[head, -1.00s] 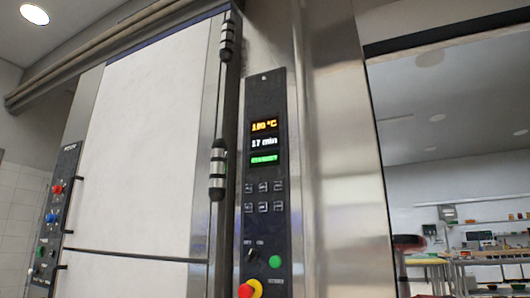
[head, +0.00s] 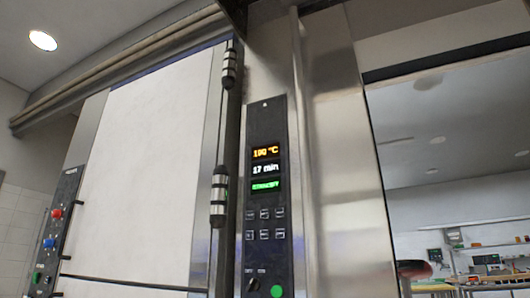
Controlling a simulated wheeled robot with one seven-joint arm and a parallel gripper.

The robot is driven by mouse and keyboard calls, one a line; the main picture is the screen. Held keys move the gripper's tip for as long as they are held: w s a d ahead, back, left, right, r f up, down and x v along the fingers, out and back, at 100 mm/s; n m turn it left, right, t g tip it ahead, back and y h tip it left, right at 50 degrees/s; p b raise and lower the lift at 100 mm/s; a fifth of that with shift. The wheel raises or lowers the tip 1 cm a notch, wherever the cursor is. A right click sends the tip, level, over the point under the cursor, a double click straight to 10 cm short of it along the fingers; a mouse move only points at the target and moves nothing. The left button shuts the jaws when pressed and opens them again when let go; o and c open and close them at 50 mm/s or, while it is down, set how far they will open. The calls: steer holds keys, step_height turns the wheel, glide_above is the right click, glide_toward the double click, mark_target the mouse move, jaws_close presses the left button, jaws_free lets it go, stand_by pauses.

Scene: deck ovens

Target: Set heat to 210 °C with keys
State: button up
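The oven's black control panel (head: 266,200) stands upright on the steel front in the head view. Its orange temperature display (head: 266,152) seems to read 190 °C, though the digits are blurry. Below it, a white display (head: 265,169) reads 17 min and a green status line (head: 265,187) is too blurred to read. Two rows of small keys (head: 264,224) sit under the displays; their labels are not legible. A dark knob (head: 254,284) and a green button (head: 277,291) show near the bottom edge. My gripper is not in view.
A tall pale door (head: 145,160) with a vertical dark handle bar (head: 219,195) stands left of the panel. Another panel (head: 57,225) with red and blue buttons is at the far left. An open kitchen area with benches lies at the right.

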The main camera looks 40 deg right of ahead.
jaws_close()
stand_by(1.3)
